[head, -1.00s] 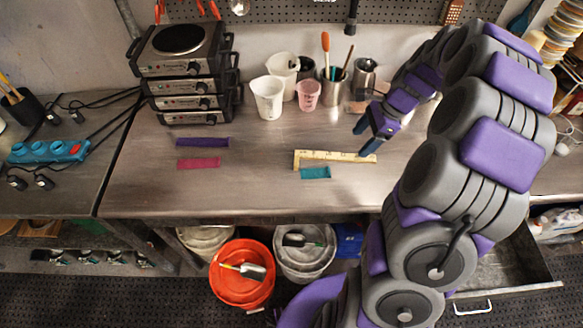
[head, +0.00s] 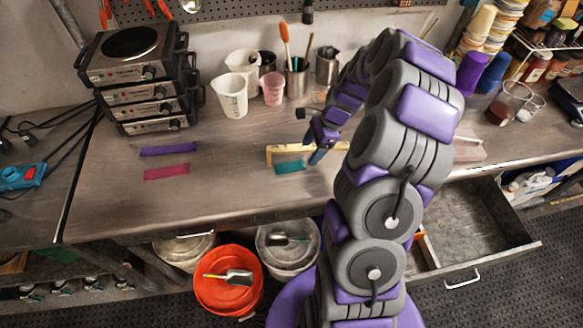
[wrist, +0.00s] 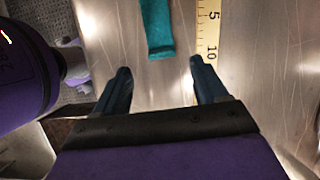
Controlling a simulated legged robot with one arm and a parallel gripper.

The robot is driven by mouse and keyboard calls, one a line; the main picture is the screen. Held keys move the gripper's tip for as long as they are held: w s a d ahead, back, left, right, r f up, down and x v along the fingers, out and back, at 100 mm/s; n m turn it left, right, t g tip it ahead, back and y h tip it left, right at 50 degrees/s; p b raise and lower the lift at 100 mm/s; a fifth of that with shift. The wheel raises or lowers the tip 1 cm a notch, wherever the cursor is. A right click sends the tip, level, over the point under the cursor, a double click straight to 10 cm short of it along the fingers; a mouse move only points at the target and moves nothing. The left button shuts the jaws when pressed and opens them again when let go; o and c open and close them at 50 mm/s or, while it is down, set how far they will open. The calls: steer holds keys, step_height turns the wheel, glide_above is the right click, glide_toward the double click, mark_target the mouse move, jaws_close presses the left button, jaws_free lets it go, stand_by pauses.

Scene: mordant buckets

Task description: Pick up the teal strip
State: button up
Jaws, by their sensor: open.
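The teal strip (head: 290,167) lies flat on the metal bench, just in front of a yellowish ruler (head: 283,153). In the wrist view the teal strip (wrist: 157,28) is ahead of my gripper (wrist: 160,82), lined up roughly between the fingertips and beyond them. The jaws are apart with nothing between them. In the head view my gripper (head: 312,147) hangs just right of the strip, partly over the ruler's right part. Its height above the bench is hard to tell.
A purple strip (head: 168,150) and a pink strip (head: 166,172) lie to the left. A stack of hot plates (head: 145,85) stands at the back left, with white jugs (head: 231,97) and a pink cup (head: 272,88) behind. An open drawer (head: 470,225) juts out at the right.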

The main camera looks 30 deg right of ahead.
mark_target(304, 163)
steer(key=shift+d+b+x, duration=0.15)
steer(key=shift+b+x, duration=0.35)
steer(key=shift+x, duration=0.9)
steer(key=shift+d+b+x, duration=0.2)
steer(key=shift+b+x, duration=0.25)
steer(key=shift+x, duration=0.9)
steer(key=shift+f, duration=0.1)
steer(key=c, duration=1.2)
